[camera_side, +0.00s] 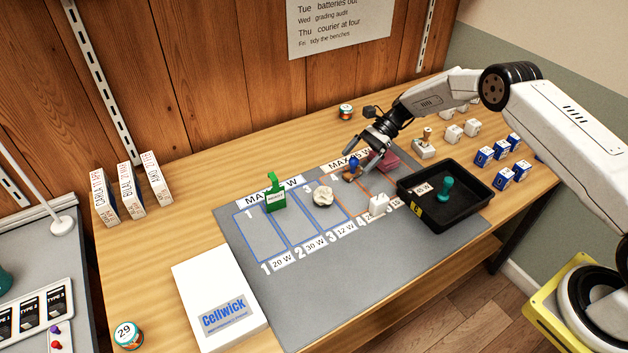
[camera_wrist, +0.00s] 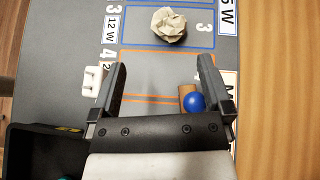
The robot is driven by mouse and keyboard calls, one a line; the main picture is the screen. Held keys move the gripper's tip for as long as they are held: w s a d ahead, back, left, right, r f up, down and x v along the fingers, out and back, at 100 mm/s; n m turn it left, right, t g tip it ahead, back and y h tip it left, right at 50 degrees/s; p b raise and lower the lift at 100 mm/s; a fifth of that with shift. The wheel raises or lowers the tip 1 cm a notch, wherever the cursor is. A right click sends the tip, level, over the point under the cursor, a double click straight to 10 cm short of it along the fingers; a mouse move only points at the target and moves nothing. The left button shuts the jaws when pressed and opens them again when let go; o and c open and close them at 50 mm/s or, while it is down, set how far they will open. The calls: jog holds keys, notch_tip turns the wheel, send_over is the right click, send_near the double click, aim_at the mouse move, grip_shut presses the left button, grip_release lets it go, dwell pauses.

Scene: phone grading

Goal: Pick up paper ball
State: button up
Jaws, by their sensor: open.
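The paper ball (camera_side: 323,196) is a crumpled off-white lump on the grey mat (camera_side: 300,318), in the blue-outlined bay marked 3. In the wrist view the paper ball (camera_wrist: 168,24) lies at the top, ahead of the fingertips and apart from them. My gripper (camera_side: 369,152) is open and empty, above the back part of the mat, to the right of the ball. In the wrist view my gripper (camera_wrist: 163,72) spans the orange-outlined bay 4, with a blue-topped brown piece (camera_wrist: 192,100) showing between the fingers near the right one.
A green piece (camera_side: 275,195) stands left of the ball. A white block (camera_side: 378,204) sits at its right front. A black tray (camera_side: 458,222) holds a teal piece. A white Cellwick box (camera_side: 215,295) lies front left. Blue and white cubes stand at right.

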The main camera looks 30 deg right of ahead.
aim_at(326, 188)
jog(key=shift+w+d+f+m+y, duration=0.2)
jog(key=shift+f+m+y, duration=0.1)
jog(key=shift+f+y, duration=0.25)
jog(key=shift+w+d+f+m+y, duration=0.1)
jog(key=shift+w+f+m+y, duration=0.15)
jog(key=shift+f+y, duration=0.25)
jog(key=shift+a, duration=0.1)
jog(key=shift+x, duration=3.35)
jog(key=shift+f, duration=0.1)
jog(key=shift+x, duration=2.55)
jog(key=c, duration=1.3)
